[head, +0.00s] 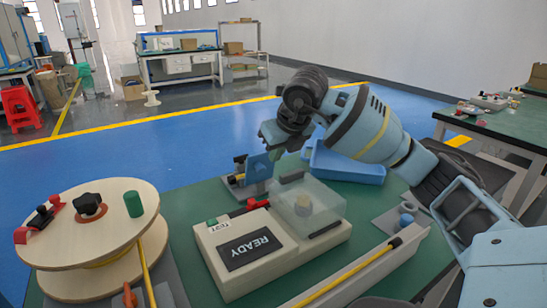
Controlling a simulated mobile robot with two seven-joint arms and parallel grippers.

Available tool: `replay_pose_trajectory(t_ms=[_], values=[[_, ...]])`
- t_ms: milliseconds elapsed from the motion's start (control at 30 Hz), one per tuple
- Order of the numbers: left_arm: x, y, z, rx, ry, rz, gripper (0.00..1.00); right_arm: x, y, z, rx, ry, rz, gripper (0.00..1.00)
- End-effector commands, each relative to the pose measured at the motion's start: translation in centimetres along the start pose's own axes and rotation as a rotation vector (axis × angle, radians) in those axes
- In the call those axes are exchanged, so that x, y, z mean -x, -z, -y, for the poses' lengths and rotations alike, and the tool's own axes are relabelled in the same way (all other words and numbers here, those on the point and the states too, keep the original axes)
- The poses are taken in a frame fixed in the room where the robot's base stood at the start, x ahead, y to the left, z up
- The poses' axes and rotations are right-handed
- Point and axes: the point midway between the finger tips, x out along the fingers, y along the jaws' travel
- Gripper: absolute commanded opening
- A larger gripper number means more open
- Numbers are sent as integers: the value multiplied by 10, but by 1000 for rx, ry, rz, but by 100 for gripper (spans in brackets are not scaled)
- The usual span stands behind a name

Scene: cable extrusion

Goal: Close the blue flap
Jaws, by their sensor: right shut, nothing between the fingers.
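The blue flap (259,167) is a small upright blue plate on a little fixture (240,181) at the back of the green table, behind the tester. My right arm reaches in from the right. Its dark gripper (271,138) is just above the flap and slightly to its right, pointing down and left. The fingers are shut with nothing held. I cannot tell whether the fingertips touch the flap. My left gripper is not in view.
A white tester reading READY (246,250) with a clear cover (325,203) stands in front of the fixture. A blue tray (345,168) lies behind it on the right. A wooden spool (85,235) stands at left, and a yellow cable (352,270) lies along a channel in front.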

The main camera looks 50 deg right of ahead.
Motion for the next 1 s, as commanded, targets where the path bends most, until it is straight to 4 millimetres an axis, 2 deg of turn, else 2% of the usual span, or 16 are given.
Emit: replay_pose_trajectory(t_ms=[200,500,700,1000], values=[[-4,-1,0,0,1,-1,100,-40,2,0,0,1,-5,0],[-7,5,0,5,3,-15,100,-78,1,0,0,0,-3,0],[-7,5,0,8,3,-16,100,-85,1,0,1,1,-1,0],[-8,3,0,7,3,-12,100,-84,1,0,1,0,-1,0]])
